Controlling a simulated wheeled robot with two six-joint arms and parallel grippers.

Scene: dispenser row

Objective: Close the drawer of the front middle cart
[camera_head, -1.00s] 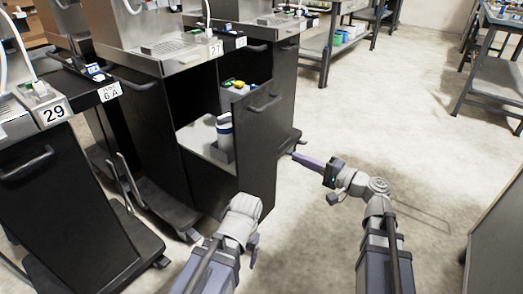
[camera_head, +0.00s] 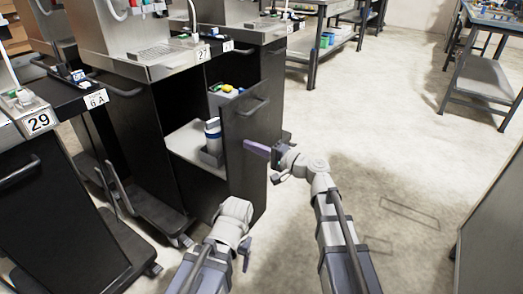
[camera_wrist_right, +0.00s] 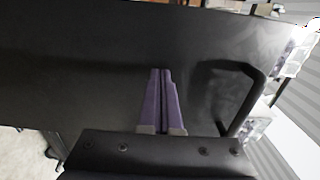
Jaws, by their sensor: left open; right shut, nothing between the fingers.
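The front middle cart (camera_head: 130,130), with label 27, is black with a steel top. Its drawer (camera_head: 252,125) is pulled out, with a tall black front panel and a bar handle. The opening behind the panel shows a pale shelf with a white and blue container. My right gripper (camera_head: 248,146) is shut and empty, its purple fingers at the drawer's front panel below the handle. In the right wrist view the fingertips (camera_wrist_right: 160,72) point at the panel, left of the handle (camera_wrist_right: 240,100); contact cannot be told. My left gripper (camera_head: 246,250) is low, below the drawer, its fingers mostly hidden.
A cart with label 29 (camera_head: 40,170) stands at the left. A workbench (camera_head: 310,45) is at the back, and another table (camera_head: 485,80) is at the upper right. A grey panel (camera_head: 495,230) edges the lower right. The floor between is clear.

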